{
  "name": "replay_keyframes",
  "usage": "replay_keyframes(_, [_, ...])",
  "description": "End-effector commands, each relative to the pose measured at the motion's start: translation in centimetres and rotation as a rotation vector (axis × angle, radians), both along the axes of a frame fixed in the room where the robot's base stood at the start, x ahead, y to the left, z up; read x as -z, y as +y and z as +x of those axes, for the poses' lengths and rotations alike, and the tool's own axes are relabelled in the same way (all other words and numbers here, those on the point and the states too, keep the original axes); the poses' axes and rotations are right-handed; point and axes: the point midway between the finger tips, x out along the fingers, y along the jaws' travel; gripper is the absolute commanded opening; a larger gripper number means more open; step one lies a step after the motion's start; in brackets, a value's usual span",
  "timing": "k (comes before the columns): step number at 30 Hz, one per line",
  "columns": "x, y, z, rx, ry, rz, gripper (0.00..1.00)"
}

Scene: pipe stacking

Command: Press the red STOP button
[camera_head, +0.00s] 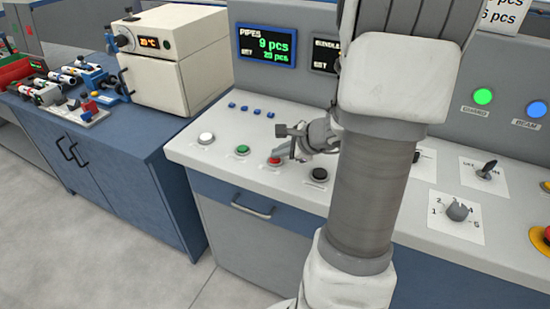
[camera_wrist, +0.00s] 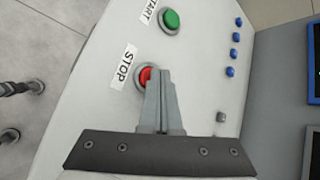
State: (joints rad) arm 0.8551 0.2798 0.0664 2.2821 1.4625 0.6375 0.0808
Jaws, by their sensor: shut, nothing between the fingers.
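The red STOP button (camera_head: 274,161) sits on the light sloped control panel, between a green button and a black one. In the wrist view the red button (camera_wrist: 147,76) is partly covered by my fingertips, beside its STOP label (camera_wrist: 124,67). My gripper (camera_head: 287,150) is shut and empty, with its fingertips at the button. In the wrist view the closed fingers (camera_wrist: 160,74) overlap the button's lower right edge. I cannot tell whether they touch it or hover just above it.
The green START button (camera_head: 243,149) is left of the red one, and a black button (camera_head: 319,174) is to the right. A white button (camera_head: 206,138) and several small blue buttons are near. A PIPES display (camera_head: 266,46) stands behind. A yellow-ringed red button (camera_head: 546,236) is far right.

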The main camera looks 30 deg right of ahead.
Motion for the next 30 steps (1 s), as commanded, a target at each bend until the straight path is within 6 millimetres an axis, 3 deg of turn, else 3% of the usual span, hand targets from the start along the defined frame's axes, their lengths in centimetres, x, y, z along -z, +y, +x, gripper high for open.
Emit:
replay_keyframes(11, [-1.6, 0.0, 0.0, -0.001, 0.001, 0.000, 0.00])
replay_keyframes(23, [-1.8, 0.0, 0.0, 0.000, 0.000, 0.000, 0.00])
replay_keyframes(30, [-4.0, 0.0, 0.0, 0.001, 0.000, -0.001, 0.00])
